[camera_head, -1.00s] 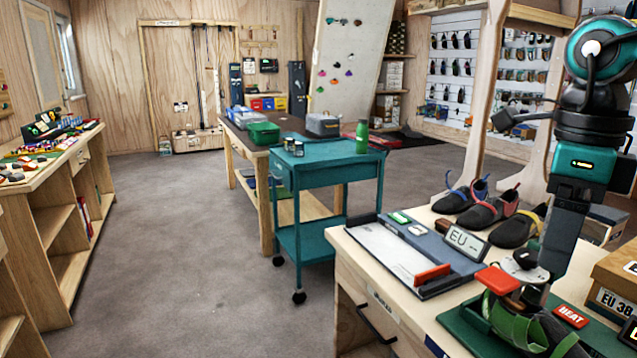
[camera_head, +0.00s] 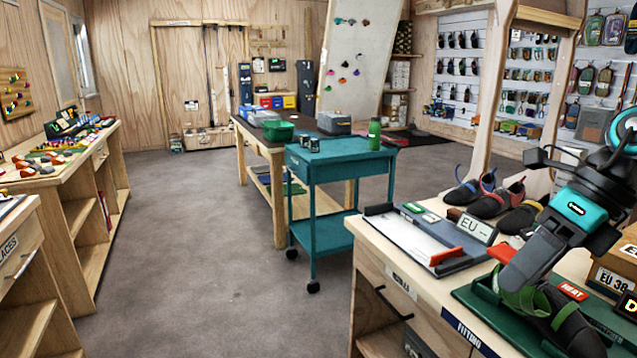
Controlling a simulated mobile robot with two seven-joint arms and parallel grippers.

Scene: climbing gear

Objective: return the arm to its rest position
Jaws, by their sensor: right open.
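My right arm comes in from the right edge. Its gripper (camera_head: 520,276) points down and left over the green fitting mat, in front of a green-strapped dark climbing shoe (camera_head: 572,322). The jaws are open; the fingertips are seen edge-on, and I see nothing held between them. The gripper overlaps the shoe's strap in the picture; I cannot tell whether it touches it. My left gripper is not in view.
The fitting bench (camera_head: 395,270) carries a foot-measuring device (camera_head: 415,240), several dark shoes (camera_head: 490,203), a HEAT label (camera_head: 574,291) and an EU 38 box (camera_head: 612,268). A teal cart (camera_head: 340,160) stands behind it. The floor (camera_head: 200,230) to the left is clear.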

